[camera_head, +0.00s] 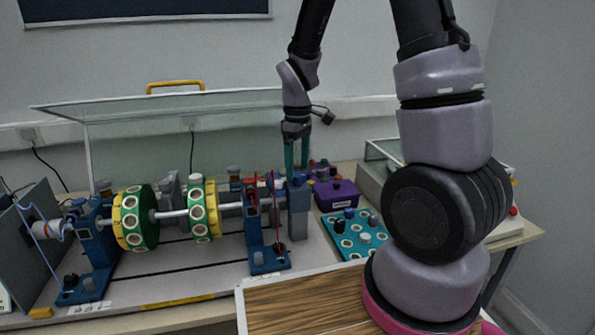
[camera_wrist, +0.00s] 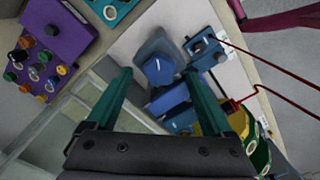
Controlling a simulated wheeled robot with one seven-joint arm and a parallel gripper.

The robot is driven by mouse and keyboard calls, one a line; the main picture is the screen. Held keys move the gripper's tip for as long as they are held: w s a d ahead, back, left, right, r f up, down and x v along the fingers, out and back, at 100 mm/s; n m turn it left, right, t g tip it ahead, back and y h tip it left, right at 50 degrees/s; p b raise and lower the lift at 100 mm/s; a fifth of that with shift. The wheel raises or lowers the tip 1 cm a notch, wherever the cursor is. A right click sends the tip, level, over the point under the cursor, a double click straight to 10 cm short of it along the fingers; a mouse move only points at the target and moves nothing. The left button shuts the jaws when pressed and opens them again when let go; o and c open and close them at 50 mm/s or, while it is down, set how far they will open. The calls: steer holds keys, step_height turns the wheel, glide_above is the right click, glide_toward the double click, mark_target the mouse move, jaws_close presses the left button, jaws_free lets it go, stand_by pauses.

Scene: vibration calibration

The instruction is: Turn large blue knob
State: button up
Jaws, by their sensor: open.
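The large blue knob (camera_wrist: 158,69) has a white pointer mark on its face and shows between my fingertips in the wrist view. In the head view it appears as a blue top (camera_head: 299,188) on a grey-blue post at the right end of the shaft rig. My gripper (camera_head: 296,168) points down over it, with its teal fingers apart. In the wrist view the fingers of my gripper (camera_wrist: 158,75) lie to either side of the knob, with nothing held. I cannot tell whether the fingertips reach down beside the knob.
A blue bearing stand (camera_head: 265,225) with red cables is close to the knob. Green-yellow discs (camera_head: 137,218) sit on the shaft to the left. A purple control box (camera_head: 335,193) and a teal panel with knobs (camera_head: 355,237) stand to the right. A clear cover (camera_head: 140,140) is behind.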

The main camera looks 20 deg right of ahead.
steer(key=shift+f, duration=1)
steer(key=shift+c, duration=0.3)
jaws_close()
steer(key=shift+m, duration=0.3)
steer(key=m, duration=0.5)
steer(key=shift+m, duration=0.3)
steer(key=m, duration=0.5)
steer(key=shift+m, duration=0.4)
